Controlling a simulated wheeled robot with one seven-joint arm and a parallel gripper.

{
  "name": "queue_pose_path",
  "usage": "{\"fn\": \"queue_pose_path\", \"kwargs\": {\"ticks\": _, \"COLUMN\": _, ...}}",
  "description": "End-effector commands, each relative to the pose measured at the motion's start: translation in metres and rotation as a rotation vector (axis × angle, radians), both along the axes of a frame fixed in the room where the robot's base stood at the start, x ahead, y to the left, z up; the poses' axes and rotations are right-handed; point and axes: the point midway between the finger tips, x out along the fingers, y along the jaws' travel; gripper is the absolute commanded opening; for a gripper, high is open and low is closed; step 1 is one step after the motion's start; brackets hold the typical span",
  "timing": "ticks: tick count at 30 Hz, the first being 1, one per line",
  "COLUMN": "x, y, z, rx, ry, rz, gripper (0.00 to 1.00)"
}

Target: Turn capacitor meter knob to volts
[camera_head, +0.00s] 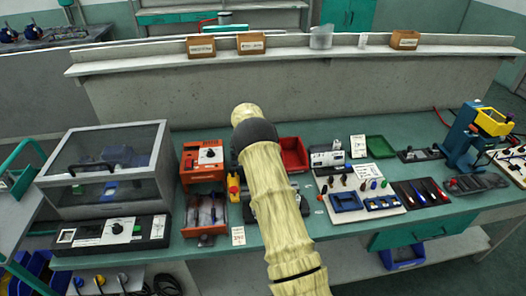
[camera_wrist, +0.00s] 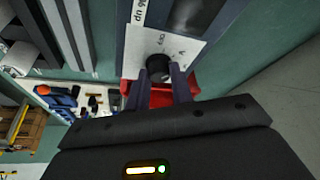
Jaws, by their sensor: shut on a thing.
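In the wrist view, a meter with a pale face plate (camera_wrist: 187,50), a dark housing and a dark display window fills the top middle. I take it to be the capacitor meter; its printed lettering is partly readable and turned on its side. Its round black knob (camera_wrist: 158,66) sits at the lower part of the plate. My gripper (camera_wrist: 164,76) has its two dark fingers at either side of the knob and is shut on it. The knob's pointer direction cannot be made out. In the head view, my arm hides the gripper and the knob.
An orange meter (camera_head: 205,158) and a clear-lidded box (camera_head: 105,165) stand left. Small tools and trays crowd the right of the green bench.

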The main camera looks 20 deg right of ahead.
Motion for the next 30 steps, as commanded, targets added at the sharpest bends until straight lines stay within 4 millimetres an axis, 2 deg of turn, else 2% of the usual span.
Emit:
{"fn": "queue_pose_path", "kwargs": {"ticks": 6, "x": 0.001, "y": 0.002, "z": 0.001, "rx": 0.003, "ry": -0.003, "rz": 0.002, "gripper": 0.0}}
{"fn": "queue_pose_path", "kwargs": {"ticks": 7, "x": 0.001, "y": 0.002, "z": 0.001, "rx": 0.002, "ry": -0.003, "rz": 0.002, "gripper": 0.29}}
{"fn": "queue_pose_path", "kwargs": {"ticks": 9, "x": 0.001, "y": 0.002, "z": 0.001, "rx": 0.001, "ry": -0.002, "rz": 0.003, "gripper": 0.42}}
{"fn": "queue_pose_path", "kwargs": {"ticks": 10, "x": 0.001, "y": 0.001, "z": 0.0, "rx": 0.001, "ry": -0.002, "rz": 0.003, "gripper": 0.45}}
{"fn": "queue_pose_path", "kwargs": {"ticks": 22, "x": 0.0, "y": 0.003, "z": 0.006, "rx": 0.0, "ry": -0.002, "rz": 0.003, "gripper": 0.45}}
{"fn": "queue_pose_path", "kwargs": {"ticks": 26, "x": -0.001, "y": 0.008, "z": 0.021, "rx": -0.001, "ry": -0.004, "rz": 0.002, "gripper": 0.45}}
{"fn": "queue_pose_path", "kwargs": {"ticks": 30, "x": -0.003, "y": 0.019, "z": 0.045, "rx": -0.001, "ry": -0.005, "rz": 0.003, "gripper": 0.45}}
